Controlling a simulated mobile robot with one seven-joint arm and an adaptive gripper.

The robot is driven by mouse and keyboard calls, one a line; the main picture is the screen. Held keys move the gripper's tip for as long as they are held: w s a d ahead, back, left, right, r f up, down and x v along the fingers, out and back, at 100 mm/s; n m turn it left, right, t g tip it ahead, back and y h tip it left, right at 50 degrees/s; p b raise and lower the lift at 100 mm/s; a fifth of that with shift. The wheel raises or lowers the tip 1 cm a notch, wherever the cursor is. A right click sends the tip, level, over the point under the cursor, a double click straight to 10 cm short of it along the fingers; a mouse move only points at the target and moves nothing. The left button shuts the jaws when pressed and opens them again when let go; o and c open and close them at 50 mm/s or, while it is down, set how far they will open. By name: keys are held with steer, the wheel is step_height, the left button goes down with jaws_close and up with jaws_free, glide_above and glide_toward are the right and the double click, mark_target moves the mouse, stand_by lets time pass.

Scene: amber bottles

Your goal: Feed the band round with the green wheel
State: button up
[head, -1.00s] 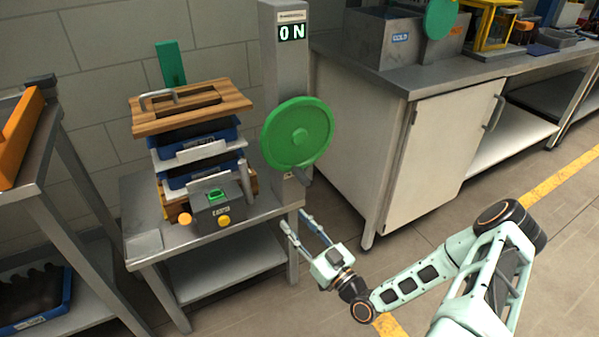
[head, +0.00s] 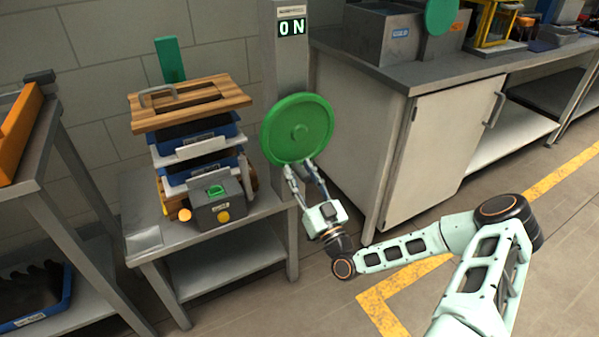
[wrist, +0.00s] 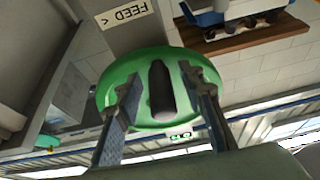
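The green wheel (head: 297,130) is a large disc on the front of a grey post (head: 291,65) with a lit "ON" display. In the wrist view the wheel (wrist: 150,70) fills the middle, with a dark handle (wrist: 161,95) sticking out from it. My gripper (head: 301,166) is at the wheel's lower edge. In the wrist view my gripper's fingers (wrist: 161,84) stand on both sides of the handle, with gaps visible between fingers and handle. It is open. An upside-down "FEED" label (wrist: 129,14) shows near the wheel. I cannot make out a band.
A white cabinet (head: 440,150) stands close on the right. The floor in front is clear.

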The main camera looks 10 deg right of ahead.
steer(key=shift+w+r, duration=0.1)
steer(key=shift+w, duration=0.1)
steer(key=shift+c, duration=0.2)
jaws_close()
